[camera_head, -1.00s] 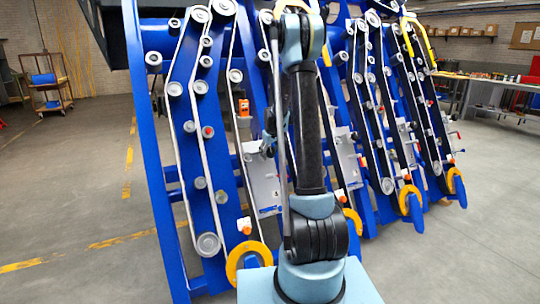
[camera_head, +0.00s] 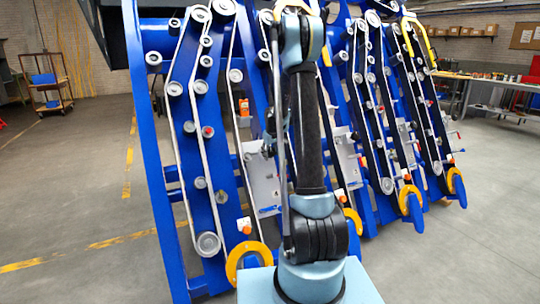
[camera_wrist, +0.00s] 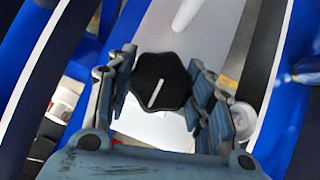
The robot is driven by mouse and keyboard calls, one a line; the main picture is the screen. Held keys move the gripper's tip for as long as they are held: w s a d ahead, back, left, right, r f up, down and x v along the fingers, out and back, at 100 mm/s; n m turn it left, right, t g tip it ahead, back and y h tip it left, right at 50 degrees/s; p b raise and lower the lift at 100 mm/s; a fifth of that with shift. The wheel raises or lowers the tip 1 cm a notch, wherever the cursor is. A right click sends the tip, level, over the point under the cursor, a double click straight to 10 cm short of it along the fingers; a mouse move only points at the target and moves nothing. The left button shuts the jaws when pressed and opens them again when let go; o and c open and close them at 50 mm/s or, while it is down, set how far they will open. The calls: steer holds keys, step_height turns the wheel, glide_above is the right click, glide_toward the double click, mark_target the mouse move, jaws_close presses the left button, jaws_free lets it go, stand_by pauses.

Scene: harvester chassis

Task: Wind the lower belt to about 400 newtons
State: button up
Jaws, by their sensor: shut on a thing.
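In the wrist view a black lobed knob (camera_wrist: 160,82) with a white pointer line sits between my fingers. My gripper (camera_wrist: 160,88) is shut on it, with one ribbed finger on each side. The pointer line leans slightly right of upright in the picture. Behind the knob is a pale grey plate (camera_wrist: 200,25). In the head view my gripper (camera_head: 268,146) is small and partly hidden by my arm, beside a light grey panel (camera_head: 262,182). White belts (camera_head: 205,160) run over grey pulleys on blue frames. I cannot tell which is the lower belt, and no tension reading is legible.
Blue row frames (camera_head: 208,130) stand close around my arm. Yellow-orange rings (camera_head: 236,262) sit at their lower ends. A small orange item (camera_head: 244,106) is left of my arm. A cart (camera_head: 47,85) stands far left and a workbench (camera_head: 490,95) right. The left floor is clear.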

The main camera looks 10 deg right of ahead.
steer(key=m+y, duration=0.2)
steer(key=m, duration=0.1)
steer(key=shift+w+d+g, duration=0.1)
steer(key=shift+d+g, duration=0.05)
steer(key=shift+g, duration=0.25)
steer(key=m+y, duration=0.3)
steer(key=shift+y, duration=0.3)
steer(key=shift+m, duration=0.4)
steer(key=o, duration=1.1)
steer(key=shift+c, duration=0.2)
steer(key=v, duration=1.2)
steer(key=shift+w, duration=0.1)
